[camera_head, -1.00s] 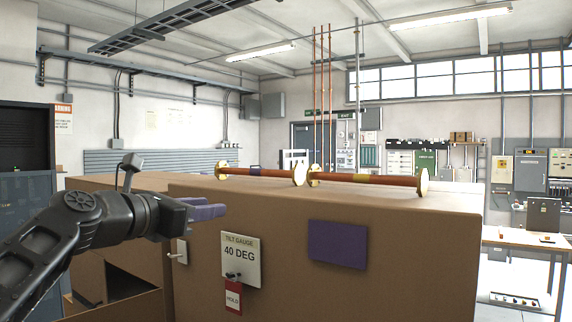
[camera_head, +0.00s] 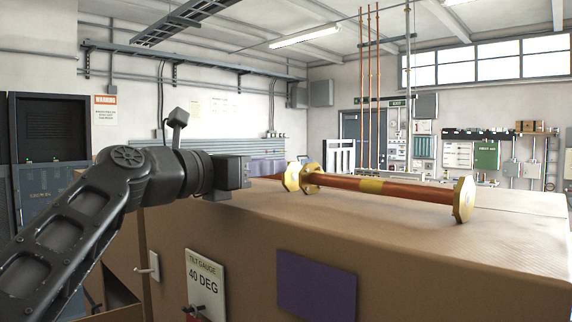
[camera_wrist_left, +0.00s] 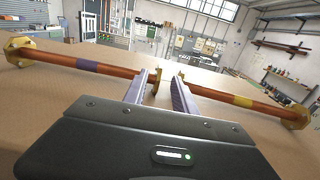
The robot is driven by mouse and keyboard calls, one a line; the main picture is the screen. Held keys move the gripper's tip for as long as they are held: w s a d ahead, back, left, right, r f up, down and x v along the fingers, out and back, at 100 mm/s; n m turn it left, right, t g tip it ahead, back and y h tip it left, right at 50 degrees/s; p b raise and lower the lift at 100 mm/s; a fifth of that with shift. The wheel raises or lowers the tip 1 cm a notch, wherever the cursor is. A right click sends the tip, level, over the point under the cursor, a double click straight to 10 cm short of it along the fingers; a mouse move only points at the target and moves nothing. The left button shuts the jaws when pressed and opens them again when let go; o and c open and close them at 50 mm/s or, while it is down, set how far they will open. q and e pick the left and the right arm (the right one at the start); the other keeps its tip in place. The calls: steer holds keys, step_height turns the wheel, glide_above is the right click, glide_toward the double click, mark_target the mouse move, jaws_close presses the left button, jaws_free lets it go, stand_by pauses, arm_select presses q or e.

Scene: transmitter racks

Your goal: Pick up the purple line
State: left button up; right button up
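The purple line is a copper pipe with a purple band (camera_wrist_left: 88,65), lying at the left of the wrist view on the brown box top. Its far-left end has a brass flange (camera_wrist_left: 19,47). In the head view my left gripper hides most of it; a short copper piece (camera_head: 271,177) shows beyond the fingers. My left gripper (camera_wrist_left: 162,76) is open, its two fingers apart over the flanges where the two pipes meet. No grip on the pipe is visible. My right gripper is out of view.
A yellow-banded copper pipe (camera_head: 385,187) with brass flanges lies to the right on the large brown box (camera_head: 230,228). The box top at right is clear.

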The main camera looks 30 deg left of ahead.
arm_select(q)
steer(key=shift+s, duration=0.2)
steer(key=p+x, duration=0.3)
steer(key=x, duration=0.4)
steer(key=shift+r, duration=0.15)
steer(key=shift+w, duration=0.5)
jaws_close()
stand_by(1.1)
